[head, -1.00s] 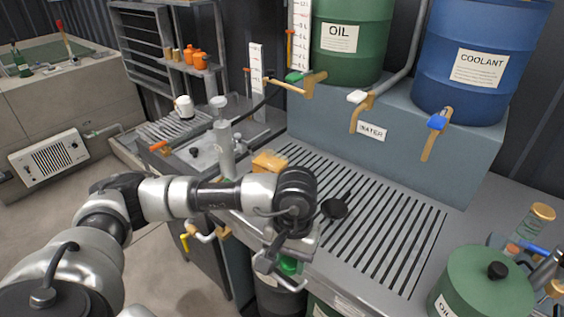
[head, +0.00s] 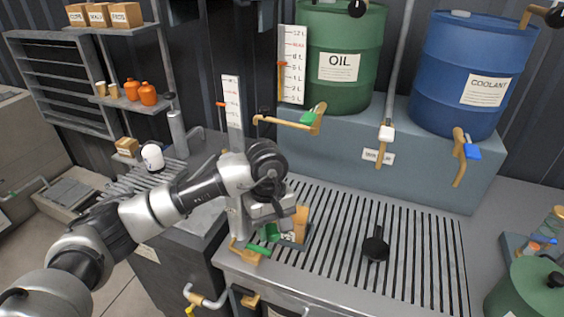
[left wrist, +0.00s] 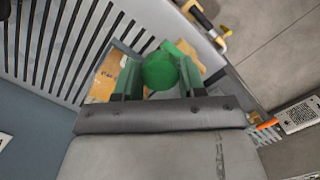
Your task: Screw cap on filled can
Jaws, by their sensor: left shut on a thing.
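My left gripper (head: 268,238) is shut on a green round cap (left wrist: 160,70), which shows as a disc between its two fingers in the left wrist view. In the head view the gripper points down over the left end of the slotted grate, and it mostly hides the cap. Close behind and beside the fingers stands a tan block-like thing (head: 301,222), partly hidden; it also shows under the fingers in the left wrist view (left wrist: 105,78). I cannot tell whether it is the can, or whether the cap touches it. My right gripper is not in view.
A black long-stemmed piece (head: 375,247) lies on the slotted grate (head: 335,215), right of my gripper. A green lidded pot (head: 525,290) is at the lower right. Oil (head: 340,60) and coolant (head: 470,75) drums with taps stand behind. The grate's middle is mostly free.

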